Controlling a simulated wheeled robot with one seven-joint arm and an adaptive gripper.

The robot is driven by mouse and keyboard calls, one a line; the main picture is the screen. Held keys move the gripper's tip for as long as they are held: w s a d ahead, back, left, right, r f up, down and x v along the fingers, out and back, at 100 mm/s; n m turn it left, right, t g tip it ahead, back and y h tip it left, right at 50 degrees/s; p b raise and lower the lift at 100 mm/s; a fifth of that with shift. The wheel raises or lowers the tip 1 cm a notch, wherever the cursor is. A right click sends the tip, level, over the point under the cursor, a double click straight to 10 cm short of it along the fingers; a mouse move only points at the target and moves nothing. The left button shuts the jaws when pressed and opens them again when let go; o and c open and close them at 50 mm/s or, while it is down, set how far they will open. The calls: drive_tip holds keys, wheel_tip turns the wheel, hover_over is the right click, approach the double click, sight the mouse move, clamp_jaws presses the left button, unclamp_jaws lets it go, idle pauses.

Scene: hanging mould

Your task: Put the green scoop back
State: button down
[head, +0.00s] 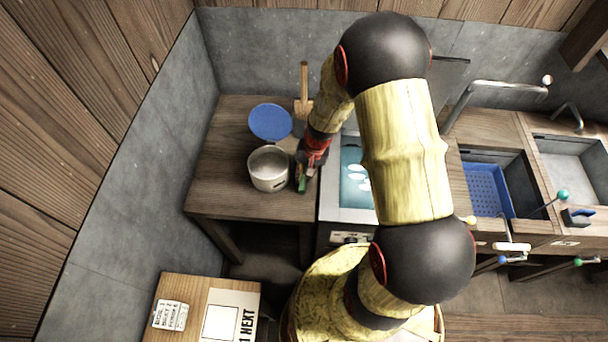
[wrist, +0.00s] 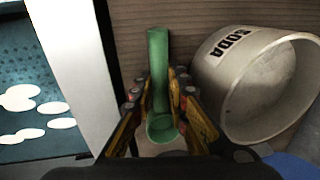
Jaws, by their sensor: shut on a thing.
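The green scoop (wrist: 157,65) is between the fingers of my gripper (wrist: 160,95) in the wrist view. Its straight green shaft points away from the wrist and its rounded end (wrist: 161,126) shows close to the palm. In the head view my gripper (head: 308,163) is over the wooden table, just right of the pale SODA pot (head: 268,169), and a bit of the green scoop (head: 302,183) shows below it. The pot is open and also shows in the wrist view (wrist: 222,85), right of my gripper and apart from the scoop. I cannot tell whether the scoop touches the table.
A blue round lid (head: 270,122) lies behind the pot. A wooden paddle-like piece (head: 304,100) stands at the back. Right of the table is a vat (head: 348,214) with teal liquid and white ovals. A blue perforated basket (head: 487,190) sits farther right. The table's front left (head: 225,205) is clear.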

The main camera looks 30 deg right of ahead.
drive_tip(key=shift+f, duration=0.2)
drive_tip(key=c, duration=1.9)
unclamp_jaws()
drive_tip(key=shift+o, duration=0.8)
drive_tip(key=shift+r, duration=0.15)
drive_tip(key=s+a+r+n+t+p, duration=0.1)
drive_tip(key=s+a+r+n, duration=0.1)
drive_tip(key=r, duration=1.2)
drive_tip(key=s+a+r+n+t+p, duration=0.1)
drive_tip(key=s+a+r+p, duration=0.1)
drive_tip(key=r, duration=1.2)
drive_tip(key=s+a+r+n+t+h, duration=0.1)
drive_tip(key=s+a+r+n, duration=0.3)
drive_tip(key=s+r, duration=0.8)
drive_tip(key=shift+s+a+r+t+h, duration=0.2)
drive_tip(key=shift+s+a+t+h, duration=0.2)
drive_tip(key=shift+t, duration=0.3)
